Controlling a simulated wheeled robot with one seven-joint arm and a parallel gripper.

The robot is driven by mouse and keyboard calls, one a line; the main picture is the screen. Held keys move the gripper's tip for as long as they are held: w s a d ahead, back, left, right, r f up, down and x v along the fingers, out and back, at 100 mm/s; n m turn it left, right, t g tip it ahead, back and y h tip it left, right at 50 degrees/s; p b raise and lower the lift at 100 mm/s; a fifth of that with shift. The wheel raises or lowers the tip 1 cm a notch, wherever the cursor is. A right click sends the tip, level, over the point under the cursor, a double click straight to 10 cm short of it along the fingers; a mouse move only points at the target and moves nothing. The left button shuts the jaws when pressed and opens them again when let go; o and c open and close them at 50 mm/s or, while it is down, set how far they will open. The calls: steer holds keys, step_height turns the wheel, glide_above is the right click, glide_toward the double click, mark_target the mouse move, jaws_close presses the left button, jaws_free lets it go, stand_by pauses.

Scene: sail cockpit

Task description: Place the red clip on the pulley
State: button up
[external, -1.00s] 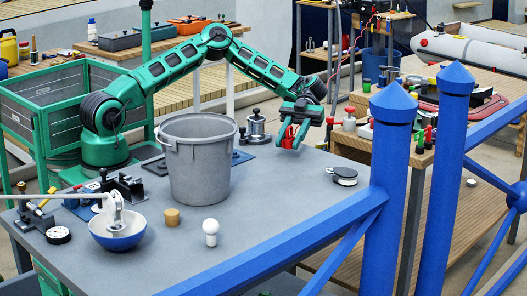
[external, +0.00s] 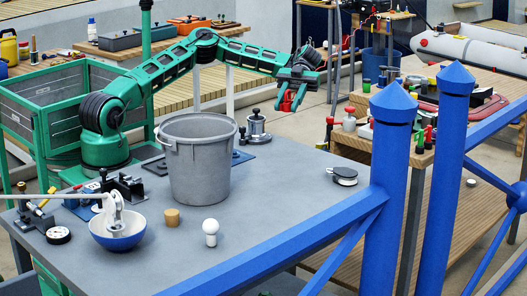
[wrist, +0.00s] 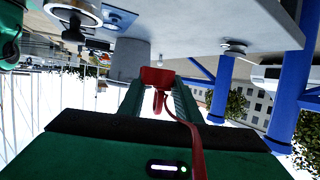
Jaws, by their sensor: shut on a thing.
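The red clip (external: 288,101) hangs from my gripper (external: 295,88), which is shut on it, in the air above the table's far right part. In the wrist view the clip (wrist: 158,77) sits between the fingertips, with a red strand trailing back toward the camera. A black-and-white round piece (external: 344,176), which looks like the pulley, lies flat on the table to the right of and below the gripper. It also shows in the wrist view (wrist: 235,47). The clip is well apart from it.
A grey bucket (external: 196,172) stands mid-table, with a metal winch-like piece (external: 255,128) behind it. Blue posts (external: 390,180) and a rail border the right side. The table's right middle is clear.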

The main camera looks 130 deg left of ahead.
steer(key=w+d+n+t+y, duration=0.2)
steer(key=w+d+n+t, duration=0.1)
steer(key=w, duration=0.9)
steer(key=n+t+y, duration=0.2)
steer(key=n+y, duration=0.1)
glide_above(345, 172)
step_height(345, 172, down, 4)
steer(key=shift+s+f, duration=0.1)
steer(key=shift+f, duration=2.1)
steer(key=o, duration=1)
steer(key=shift+f, duration=0.1)
